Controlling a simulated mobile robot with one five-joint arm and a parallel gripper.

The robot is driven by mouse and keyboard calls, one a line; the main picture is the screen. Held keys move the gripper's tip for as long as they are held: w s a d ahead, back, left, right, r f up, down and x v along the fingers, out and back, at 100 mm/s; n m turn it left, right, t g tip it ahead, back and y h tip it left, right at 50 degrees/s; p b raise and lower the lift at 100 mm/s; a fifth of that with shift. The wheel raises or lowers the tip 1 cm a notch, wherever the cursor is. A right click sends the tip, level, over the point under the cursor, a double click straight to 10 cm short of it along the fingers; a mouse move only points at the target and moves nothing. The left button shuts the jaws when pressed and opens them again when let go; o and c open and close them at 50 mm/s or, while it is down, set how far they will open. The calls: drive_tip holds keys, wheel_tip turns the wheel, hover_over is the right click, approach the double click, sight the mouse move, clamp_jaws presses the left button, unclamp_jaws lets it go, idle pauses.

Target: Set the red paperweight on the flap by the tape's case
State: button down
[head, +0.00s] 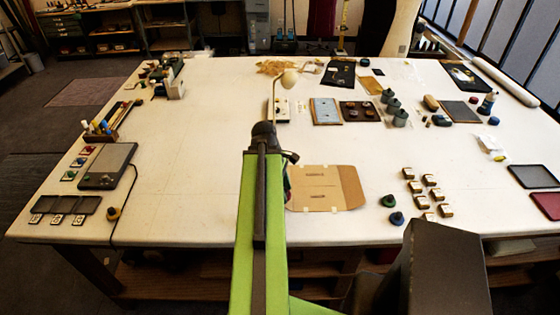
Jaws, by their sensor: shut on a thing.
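A flat brown cardboard piece (318,201) lies near the middle of the table's front part, with a folded flap at its right side (350,186). Its left edge is partly covered by my green arm. A green paperweight-like knob (388,201) and a blue one (397,218) stand to the right of the cardboard. I cannot make out a red paperweight. I cannot pick out the tape's case for certain. My arm reaches forward over the table, and my gripper is hidden behind it, so what it holds does not show.
Several small labelled blocks (430,180) stand at the right front. Dark and red trays (534,177) lie at the right edge. A grey scale (108,166) and small dark trays (66,204) are at the left. The white table (190,190) is clear left of my arm.

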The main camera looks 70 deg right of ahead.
drive_tip(key=w+d+r+n+p, duration=0.3)
drive_tip(key=w+d+r+p, duration=0.15)
drive_tip(key=d+r, duration=0.2)
drive_tip(key=shift+h, duration=0.4)
drive_tip(key=shift+w+b+x, duration=0.15)
drive_tip(key=shift+b+x, duration=1.05)
drive_tip(key=shift+x, duration=0.25)
drive_tip(key=shift+w+b+x, duration=0.15)
drive_tip(key=shift+b+x, duration=1.05)
drive_tip(key=shift+x, duration=0.25)
drive_tip(key=shift+f+b, duration=2.2)
drive_tip(key=shift+f, duration=0.1)
drive_tip(key=c, duration=0.6)
unclamp_jaws()
drive_tip(key=shift+r, duration=0.1)
drive_tip(key=shift+c, duration=0.2)
drive_tip(key=shift+r+p, duration=0.55)
drive_tip(key=shift+p, duration=0.1)
drive_tip(key=p+v, duration=1.5)
drive_tip(key=v, duration=0.1)
drive_tip(key=shift+r+p, duration=0.15)
drive_tip(key=shift+p, duration=0.15)
